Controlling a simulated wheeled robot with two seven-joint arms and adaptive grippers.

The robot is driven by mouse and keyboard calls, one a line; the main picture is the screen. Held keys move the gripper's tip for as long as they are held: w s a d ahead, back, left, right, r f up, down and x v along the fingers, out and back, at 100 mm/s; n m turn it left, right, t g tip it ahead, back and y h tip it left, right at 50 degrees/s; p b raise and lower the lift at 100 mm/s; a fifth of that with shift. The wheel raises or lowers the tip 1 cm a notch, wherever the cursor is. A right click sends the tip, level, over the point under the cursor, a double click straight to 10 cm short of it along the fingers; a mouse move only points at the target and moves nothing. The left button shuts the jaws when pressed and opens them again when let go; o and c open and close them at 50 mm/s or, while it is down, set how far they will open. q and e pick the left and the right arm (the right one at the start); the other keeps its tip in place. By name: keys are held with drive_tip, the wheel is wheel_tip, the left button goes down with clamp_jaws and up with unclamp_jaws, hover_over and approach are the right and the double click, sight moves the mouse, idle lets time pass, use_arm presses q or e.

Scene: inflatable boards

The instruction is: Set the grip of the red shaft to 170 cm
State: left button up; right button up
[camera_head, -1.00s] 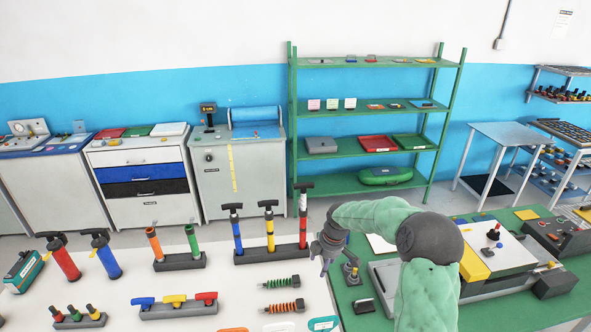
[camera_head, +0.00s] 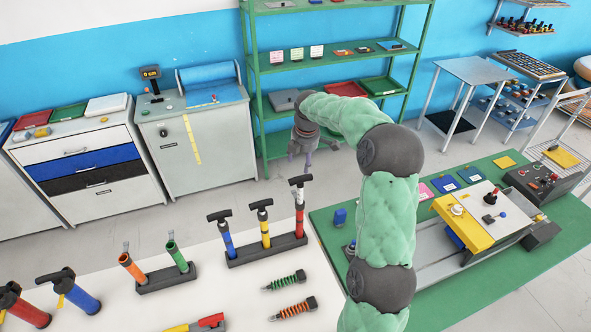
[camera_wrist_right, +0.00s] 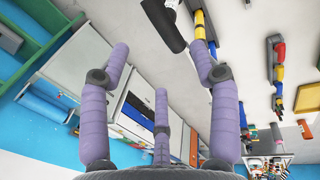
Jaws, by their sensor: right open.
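The red shaft (camera_head: 300,222) stands upright at the right end of a black rack on the white table. It has a white upper part and a black T-shaped grip (camera_head: 300,181) on top. My right gripper (camera_head: 302,152) is open and empty, above and behind the grip in the head view, apart from it. In the right wrist view the three purple fingers (camera_wrist_right: 155,75) are spread. A black bar, apparently the grip (camera_wrist_right: 164,25), shows near the top there, beyond the fingertips. My left gripper is not in view.
Blue (camera_head: 229,243) and yellow (camera_head: 265,229) shafts with black T grips share the rack. A grey cabinet (camera_head: 203,145) carries a yellow scale strip and a display (camera_head: 151,73) that seems to read 0 cm. Green shelving (camera_head: 252,95) stands behind my gripper. Springs (camera_head: 286,281) lie in front.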

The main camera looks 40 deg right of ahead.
drive_tip(key=f, duration=0.3)
drive_tip(key=w+f+p, duration=0.1)
drive_tip(key=f, duration=0.5)
drive_tip(key=shift+w+d+f, duration=0.1)
drive_tip(key=shift+w+d, duration=0.15)
clamp_jaws()
drive_tip(key=shift+f, duration=0.1)
